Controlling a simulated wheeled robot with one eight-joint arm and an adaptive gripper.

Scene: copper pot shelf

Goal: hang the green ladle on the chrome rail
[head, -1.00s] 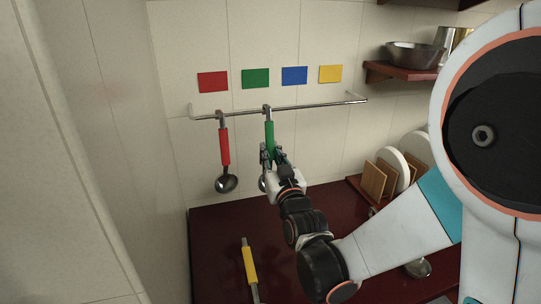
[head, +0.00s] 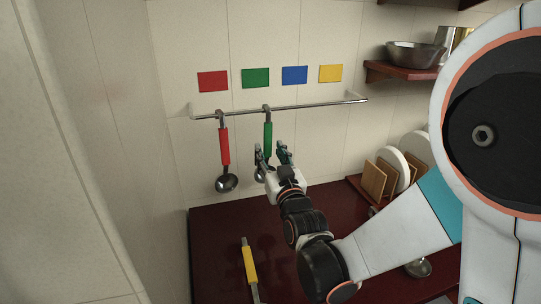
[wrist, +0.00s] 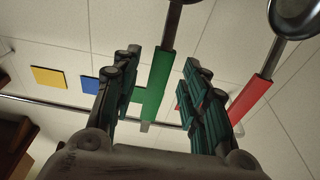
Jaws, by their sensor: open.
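The green ladle (head: 267,138) hangs by its hook from the chrome rail (head: 300,106), below the green square. Its bowl is partly hidden behind my gripper in the head view. My gripper (head: 272,154) is open just in front of the lower part of the green handle. In the wrist view the green handle (wrist: 156,85) shows between the spread fingers of my gripper (wrist: 158,95), with a gap on both sides. The rail (wrist: 60,108) also crosses the wrist view behind the fingers.
A red ladle (head: 224,145) hangs on the rail to the left. A yellow-handled utensil (head: 249,265) lies on the dark red counter (head: 215,235). Plates (head: 394,163) and wooden boards stand in a rack at right. A metal bowl (head: 412,55) sits on the upper shelf.

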